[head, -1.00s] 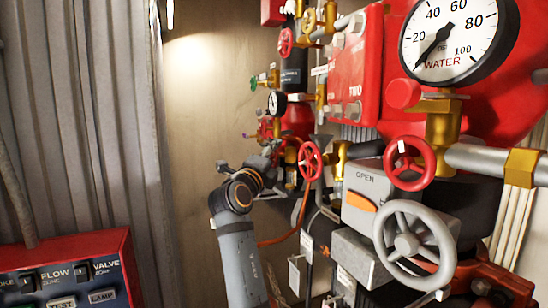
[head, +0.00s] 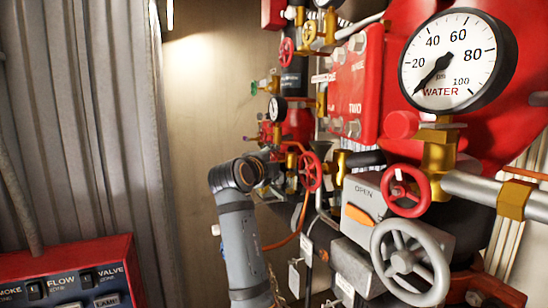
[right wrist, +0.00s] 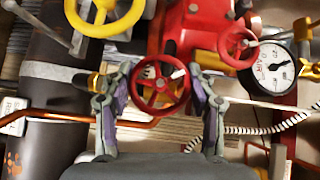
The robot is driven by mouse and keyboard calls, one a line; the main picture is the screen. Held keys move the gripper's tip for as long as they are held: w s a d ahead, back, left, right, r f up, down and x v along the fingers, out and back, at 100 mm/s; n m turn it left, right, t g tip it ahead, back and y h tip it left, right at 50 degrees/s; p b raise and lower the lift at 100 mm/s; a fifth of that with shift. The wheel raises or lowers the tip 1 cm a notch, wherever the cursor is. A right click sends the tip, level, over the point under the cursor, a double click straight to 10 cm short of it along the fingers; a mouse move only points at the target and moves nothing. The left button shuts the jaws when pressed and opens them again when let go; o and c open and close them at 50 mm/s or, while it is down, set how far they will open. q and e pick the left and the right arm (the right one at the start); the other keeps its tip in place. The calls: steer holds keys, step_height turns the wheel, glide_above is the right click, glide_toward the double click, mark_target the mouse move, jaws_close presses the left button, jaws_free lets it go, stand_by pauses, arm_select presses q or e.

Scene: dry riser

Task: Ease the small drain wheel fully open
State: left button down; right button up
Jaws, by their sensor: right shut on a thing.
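In the right wrist view a small red handwheel (right wrist: 162,83) with a white mark on its rim sits between the two fingers of my right gripper (right wrist: 163,86). The fingers close on its rim from both sides. In the head view my right arm rises from below, and its gripper (head: 283,180) is small and partly hidden among the valves, close to a red handwheel (head: 310,172). I cannot tell how far the held wheel is turned. My left gripper is out of view.
A larger grey wheel (head: 410,262), another red wheel (head: 405,191) and a water gauge (head: 458,62) stand at the right. A yellow wheel (right wrist: 103,30) and a small gauge (right wrist: 273,67) flank the held wheel. A red control box (head: 70,275) is at lower left.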

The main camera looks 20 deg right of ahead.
steer(key=shift+n+g+y+p, duration=0.4)
steer(key=shift+n+g+p, duration=0.35)
steer(key=shift+p, duration=0.2)
steer(key=shift+f, duration=0.1)
steer(key=o, duration=1.2)
